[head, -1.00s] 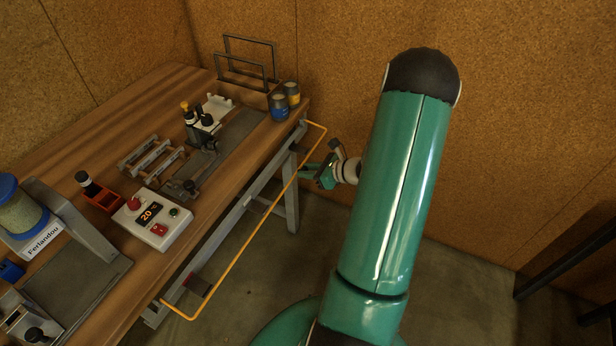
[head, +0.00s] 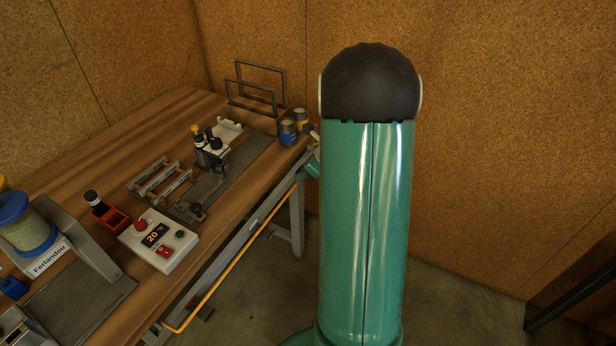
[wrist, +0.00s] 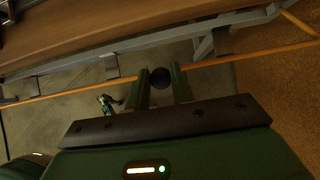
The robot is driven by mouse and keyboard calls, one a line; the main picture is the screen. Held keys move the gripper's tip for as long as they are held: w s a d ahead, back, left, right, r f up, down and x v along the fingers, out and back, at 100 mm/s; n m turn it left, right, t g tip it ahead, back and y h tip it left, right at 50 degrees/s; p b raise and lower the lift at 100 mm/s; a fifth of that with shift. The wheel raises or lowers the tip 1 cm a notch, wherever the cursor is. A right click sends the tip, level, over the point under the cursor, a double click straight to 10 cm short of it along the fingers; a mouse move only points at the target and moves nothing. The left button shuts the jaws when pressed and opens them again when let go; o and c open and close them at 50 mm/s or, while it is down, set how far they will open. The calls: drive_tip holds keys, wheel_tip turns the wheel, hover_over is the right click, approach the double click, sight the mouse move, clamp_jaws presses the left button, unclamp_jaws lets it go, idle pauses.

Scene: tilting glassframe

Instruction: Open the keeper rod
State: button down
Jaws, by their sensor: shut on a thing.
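The keeper rod is a thin orange bar running along the front of the bench, in the head view (head: 238,262) and across the wrist view (wrist: 245,57). At its right end in the wrist view it bends back toward the bench frame. My gripper (wrist: 160,77) has its two fingers on either side of a dark round knob on the line of the rod, and is shut there. The fingers and knob hide that short stretch of rod. In the head view my arm hides most of the gripper; only a teal bit shows at the arm's left edge.
The wooden bench (head: 110,142) has a grey metal frame and legs. On it are a control box (head: 158,240) with a display, a red bin (head: 110,218), a dispenser stand, small jars (head: 288,131) and a wire rack (head: 255,90).

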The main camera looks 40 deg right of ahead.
drive_tip(key=shift+w+a+r, duration=0.15)
drive_tip(key=shift+w+r, duration=0.1)
drive_tip(key=shift+w, duration=0.1)
drive_tip(key=c, duration=1.2)
unclamp_jaws()
drive_tip(key=shift+w+f, duration=0.15)
drive_tip(key=shift+c, duration=0.2)
drive_tip(key=shift+s, duration=0.25)
drive_tip(key=v, duration=1.4)
